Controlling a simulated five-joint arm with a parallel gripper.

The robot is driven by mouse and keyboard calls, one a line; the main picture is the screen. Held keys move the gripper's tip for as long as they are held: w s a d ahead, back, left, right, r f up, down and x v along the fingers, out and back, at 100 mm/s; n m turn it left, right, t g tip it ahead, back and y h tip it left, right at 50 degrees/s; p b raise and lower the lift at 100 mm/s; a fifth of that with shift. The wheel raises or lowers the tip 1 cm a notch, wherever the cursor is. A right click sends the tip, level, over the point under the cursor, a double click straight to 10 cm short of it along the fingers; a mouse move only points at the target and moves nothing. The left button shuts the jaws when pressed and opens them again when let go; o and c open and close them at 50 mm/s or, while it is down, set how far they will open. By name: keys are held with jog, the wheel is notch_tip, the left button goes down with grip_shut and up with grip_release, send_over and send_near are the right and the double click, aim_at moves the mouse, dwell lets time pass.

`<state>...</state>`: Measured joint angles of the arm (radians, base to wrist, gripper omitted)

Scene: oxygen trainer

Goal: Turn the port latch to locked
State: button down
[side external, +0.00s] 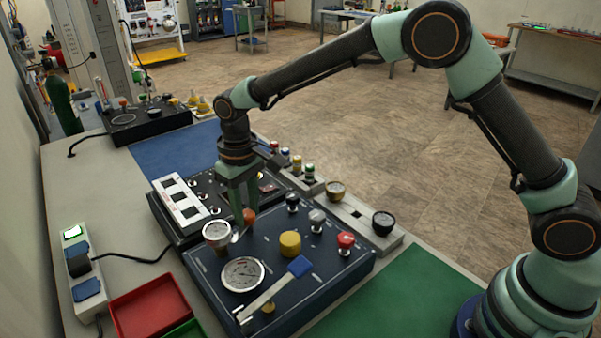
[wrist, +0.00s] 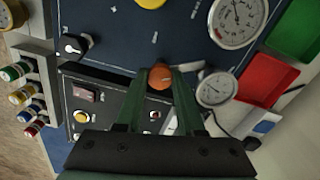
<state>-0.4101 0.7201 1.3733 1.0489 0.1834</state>
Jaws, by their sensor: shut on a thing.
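My gripper (side external: 243,212) points down at the back edge of the dark blue panel (side external: 330,275), with its green fingers closed around an orange knob (side external: 249,217). In the wrist view the orange knob (wrist: 160,77) sits between the fingertips (wrist: 160,90). A short metal piece (side external: 240,235) shows beside the knob; the fingers partly hide how they join. Which part is the port latch is not labelled legibly. A long silver lever with a blue grip (side external: 299,266) lies across the front of the same panel, apart from my gripper.
Gauges stand close to my gripper: a small one (side external: 217,232) and a larger one (side external: 242,274). A yellow knob (side external: 290,244), a red knob (side external: 345,240) and black knobs rise from the panel. A white switch block (side external: 181,200) stands behind. Red tray (side external: 150,307) at left front.

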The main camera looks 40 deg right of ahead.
aim_at(247, 213)
jog(key=shift+r+m, duration=0.1)
jog(key=shift+m, duration=1.8)
jog(key=c, duration=0.5)
grip_release()
notch_tip(247, 213, up, 12)
